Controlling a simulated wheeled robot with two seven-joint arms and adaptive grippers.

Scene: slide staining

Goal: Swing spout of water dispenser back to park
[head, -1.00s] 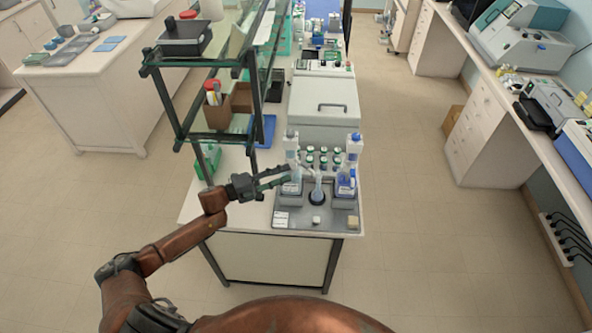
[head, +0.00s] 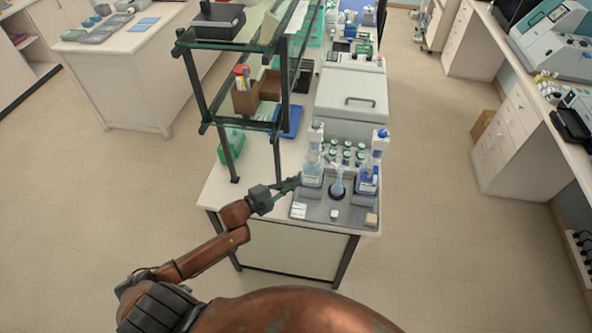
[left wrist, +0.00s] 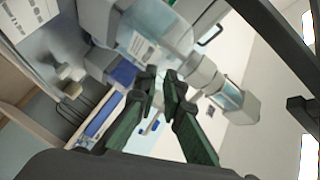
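The water dispenser (head: 313,168) is the left bottle on the grey tray, with clear to pale blue contents and a grey-white head. In the left wrist view its bottle (left wrist: 160,38) and pump head (left wrist: 238,103) lie just past my fingers. Its spout is too small to make out clearly. My left gripper (head: 294,182) is beside the dispenser's lower left side; whether it touches is unclear. In the wrist view the left fingertips (left wrist: 160,80) are close together with a narrow gap, and I see nothing clearly held. My right gripper is out of view.
A blue-liquid dispenser (head: 368,178) stands on the right of the tray (head: 312,212). A small flask (head: 337,183) sits between the two dispensers. Several green-capped bottles (head: 347,157) stand behind. A glass shelf rack (head: 283,100) rises left of the tray. The front table edge is near.

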